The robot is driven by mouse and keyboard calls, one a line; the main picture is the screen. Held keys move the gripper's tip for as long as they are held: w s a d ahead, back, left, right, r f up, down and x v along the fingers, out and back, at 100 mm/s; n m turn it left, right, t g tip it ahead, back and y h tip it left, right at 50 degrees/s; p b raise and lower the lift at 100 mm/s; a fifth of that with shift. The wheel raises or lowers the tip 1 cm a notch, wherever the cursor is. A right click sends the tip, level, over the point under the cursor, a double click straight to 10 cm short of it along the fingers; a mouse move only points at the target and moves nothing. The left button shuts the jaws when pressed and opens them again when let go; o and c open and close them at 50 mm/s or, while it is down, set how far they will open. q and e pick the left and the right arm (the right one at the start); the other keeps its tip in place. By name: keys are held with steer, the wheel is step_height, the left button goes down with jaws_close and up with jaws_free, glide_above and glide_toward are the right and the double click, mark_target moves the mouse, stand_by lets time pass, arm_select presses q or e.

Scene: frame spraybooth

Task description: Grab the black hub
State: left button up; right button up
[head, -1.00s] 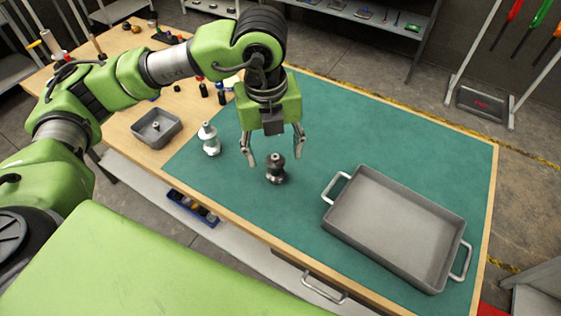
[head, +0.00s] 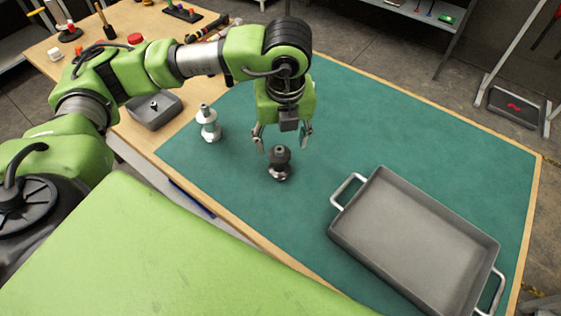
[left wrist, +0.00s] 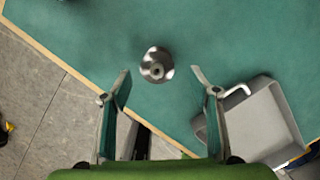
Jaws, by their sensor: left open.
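The black hub (head: 280,163) stands upright on the green mat, dark with a shiny lower rim. My left gripper (head: 282,142) is open and empty, pointing down with its fingers above and slightly behind the hub in the head view. In the left wrist view the hub (left wrist: 157,65) is seen from above, lying between the two spread fingertips (left wrist: 160,74) with a gap on each side. No finger appears to touch it. A silver-white hub (head: 208,123) stands on the mat to the left. My right gripper is not in view.
A large grey tray (head: 348,238) with handles sits right of the hub. A small grey bin (head: 172,116) is at the left on the wooden tabletop. Tools and small parts lie at the back left. The mat (head: 420,135) behind the tray is clear.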

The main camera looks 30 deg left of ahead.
mark_target(281, 153)
arm_select(q)
steer(key=f, duration=0.4)
steer(key=shift+w+a+f+p, duration=0.25)
steer(key=shift+f+p, duration=0.05)
steer(key=f, duration=0.1)
steer(key=f+p, duration=0.1)
steer(key=f, duration=0.1)
steer(key=f+p, duration=0.1)
steer(key=shift+a+f, duration=0.35)
steer(key=shift+f, duration=0.05)
steer(key=shift+w+f, duration=0.15)
steer(key=shift+f, duration=0.05)
steer(key=c, duration=1.4)
